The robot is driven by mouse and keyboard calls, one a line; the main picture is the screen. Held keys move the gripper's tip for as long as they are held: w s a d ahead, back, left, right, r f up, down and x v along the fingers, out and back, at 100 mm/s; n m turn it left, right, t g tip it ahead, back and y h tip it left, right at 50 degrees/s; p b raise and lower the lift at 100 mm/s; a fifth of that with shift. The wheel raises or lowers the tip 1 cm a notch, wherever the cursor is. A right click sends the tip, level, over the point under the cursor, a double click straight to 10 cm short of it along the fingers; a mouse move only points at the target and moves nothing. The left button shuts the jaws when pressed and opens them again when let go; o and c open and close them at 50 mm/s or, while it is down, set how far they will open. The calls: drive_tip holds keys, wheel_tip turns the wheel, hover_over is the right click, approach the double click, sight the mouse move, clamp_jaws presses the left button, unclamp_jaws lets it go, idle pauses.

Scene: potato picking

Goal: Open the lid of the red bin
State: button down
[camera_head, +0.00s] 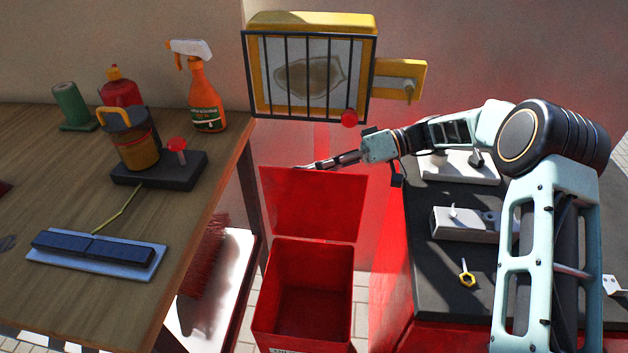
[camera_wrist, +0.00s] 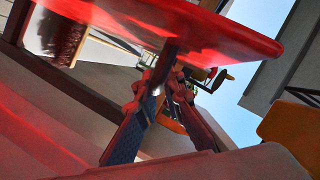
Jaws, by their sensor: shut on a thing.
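The red bin (camera_head: 303,297) stands on the floor between the wooden table and the dark counter. Its mouth is uncovered and its inside shows no contents. The red lid (camera_head: 313,205) is swung up and stands behind the mouth. My gripper (camera_head: 308,166) is at the lid's top edge, reaching in from the right. In the wrist view the lid (camera_wrist: 190,25) crosses the top, and my gripper's fingertips (camera_wrist: 167,62) meet its edge. The fingers are shut on the lid; the exact contact is partly hidden.
The wooden table (camera_head: 75,300) at left holds a spray bottle (camera_head: 204,98) and other items. A yellow barred box (camera_head: 312,70) is above the lid. The dark counter (camera_head: 440,275) lies right. A brush (camera_head: 204,258) is beside the bin.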

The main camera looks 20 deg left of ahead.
drive_tip(key=shift+w+a, duration=0.25)
drive_tip(key=shift+w, duration=0.65)
drive_tip(key=c, duration=2.3)
unclamp_jaws()
drive_tip(key=shift+f, duration=0.1)
drive_tip(key=v, duration=1.2)
